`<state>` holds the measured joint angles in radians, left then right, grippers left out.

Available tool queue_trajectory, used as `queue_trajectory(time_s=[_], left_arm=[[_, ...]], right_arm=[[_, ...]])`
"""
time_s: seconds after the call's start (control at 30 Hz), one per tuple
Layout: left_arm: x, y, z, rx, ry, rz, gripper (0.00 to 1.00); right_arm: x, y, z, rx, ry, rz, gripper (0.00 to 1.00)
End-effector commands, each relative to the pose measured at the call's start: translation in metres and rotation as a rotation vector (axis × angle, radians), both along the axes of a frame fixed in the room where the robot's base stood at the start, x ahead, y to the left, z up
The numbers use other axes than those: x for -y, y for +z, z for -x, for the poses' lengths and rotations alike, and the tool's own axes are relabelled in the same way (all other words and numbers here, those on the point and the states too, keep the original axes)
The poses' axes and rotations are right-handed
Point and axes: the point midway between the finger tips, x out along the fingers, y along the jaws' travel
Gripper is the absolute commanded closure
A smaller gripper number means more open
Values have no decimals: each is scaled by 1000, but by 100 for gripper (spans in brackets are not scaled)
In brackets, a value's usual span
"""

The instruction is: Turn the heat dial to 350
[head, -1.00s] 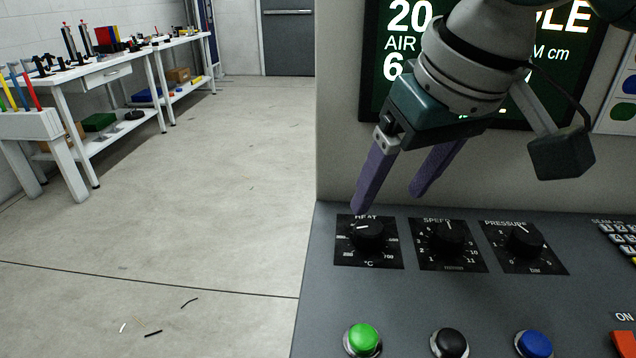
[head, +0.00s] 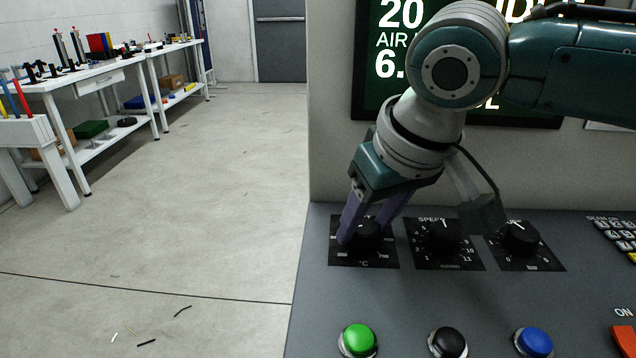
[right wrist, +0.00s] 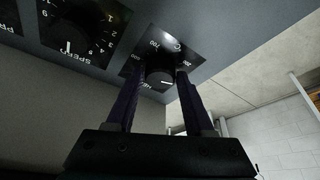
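The heat dial (head: 366,239) is a black knob on a black square plate with a °C scale, at the left of the grey panel. It also shows in the right wrist view (right wrist: 160,72), with a white pointer mark on its face. My right gripper (head: 364,230) reaches down over it with purple fingers apart. In the right wrist view the fingers (right wrist: 158,78) stand on either side of the knob; I cannot tell whether they touch it. The fingers hide part of the heat scale in the head view. My left gripper is not in view.
The speed dial (head: 444,237) and the pressure dial (head: 519,239) sit to the right, close to my wrist. Green (head: 358,339), black (head: 448,342) and blue (head: 534,342) buttons line the panel's front. A dark display (head: 380,100) stands behind my arm.

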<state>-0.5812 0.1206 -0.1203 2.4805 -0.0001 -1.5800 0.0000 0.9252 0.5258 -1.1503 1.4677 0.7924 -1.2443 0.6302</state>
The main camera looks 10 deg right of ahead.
Motion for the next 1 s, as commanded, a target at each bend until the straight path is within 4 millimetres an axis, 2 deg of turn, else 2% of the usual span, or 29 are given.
queue_trajectory(time_s=[0.07,0.43,0.77,1.0], left_arm=[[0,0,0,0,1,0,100],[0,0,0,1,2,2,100],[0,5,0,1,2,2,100],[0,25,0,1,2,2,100]], right_arm=[[0,0,0,0,0,0,57],[0,0,0,0,0,0,99],[0,2,0,-1,-19,0,100],[-1,4,2,-6,-127,0,100]])
